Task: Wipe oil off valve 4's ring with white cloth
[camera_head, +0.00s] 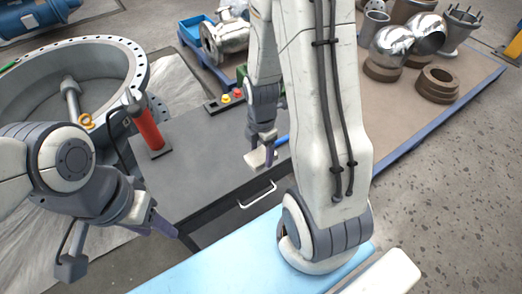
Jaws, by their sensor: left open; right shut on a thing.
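A large grey valve ring (132,66) with bolt holes around its rim lies at the left. A shaft and an orange mark show inside it, but I cannot read a valve number. No oil can be made out. My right gripper (262,148) is shut on a small off-white piece, apparently the white cloth (254,159), over the grey cabinet top; I cannot tell whether the cloth touches it. My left gripper (160,224) is open and empty, in front of the cabinet's left side, below the ring in the picture.
The grey cabinet (197,165) carries a red cylinder (148,128) and a small button box (226,99). A light blue surface (205,277) lies in front. Metal pipe fittings (437,82) stand on a brown-topped table (408,112) at the right. Bare floor shows at far right.

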